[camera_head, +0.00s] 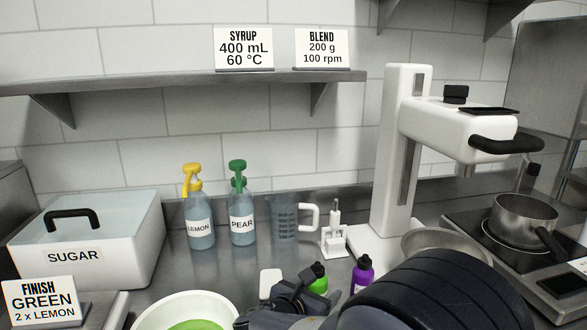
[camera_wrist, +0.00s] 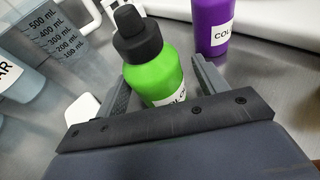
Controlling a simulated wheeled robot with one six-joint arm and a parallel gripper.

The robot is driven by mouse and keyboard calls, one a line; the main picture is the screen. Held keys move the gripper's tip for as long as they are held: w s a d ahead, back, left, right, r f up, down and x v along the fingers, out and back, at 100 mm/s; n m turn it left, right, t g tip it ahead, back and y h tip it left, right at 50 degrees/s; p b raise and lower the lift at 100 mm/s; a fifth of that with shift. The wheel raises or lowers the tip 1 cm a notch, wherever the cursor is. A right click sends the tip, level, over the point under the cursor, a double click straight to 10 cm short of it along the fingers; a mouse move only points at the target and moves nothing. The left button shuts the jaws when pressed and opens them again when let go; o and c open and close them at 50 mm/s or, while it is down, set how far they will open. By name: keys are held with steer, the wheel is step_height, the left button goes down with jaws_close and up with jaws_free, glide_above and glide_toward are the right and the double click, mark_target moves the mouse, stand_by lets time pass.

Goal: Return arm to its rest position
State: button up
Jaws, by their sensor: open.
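My arm (camera_head: 430,295) reaches in from the lower right of the head view, with my gripper (camera_head: 295,287) low over the counter beside a green bottle (camera_head: 319,285) with a black cap. In the wrist view the open fingers of my gripper (camera_wrist: 167,88) stand one on each side of the green bottle (camera_wrist: 162,75), with a gap at the right finger. Whether the left finger touches it I cannot tell. The bottle's base and part of its label are hidden by the gripper.
A purple bottle (camera_head: 362,273) stands close to the right of the green one. A white bowl (camera_head: 150,312) holding something green is at lower left. Lemon (camera_head: 199,225) and pear (camera_head: 242,220) bottles, a measuring jug (camera_head: 284,217) and a mixer (camera_head: 390,170) stand behind.

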steer(key=shift+r+p, duration=0.45)
steer(key=shift+r, duration=0.05)
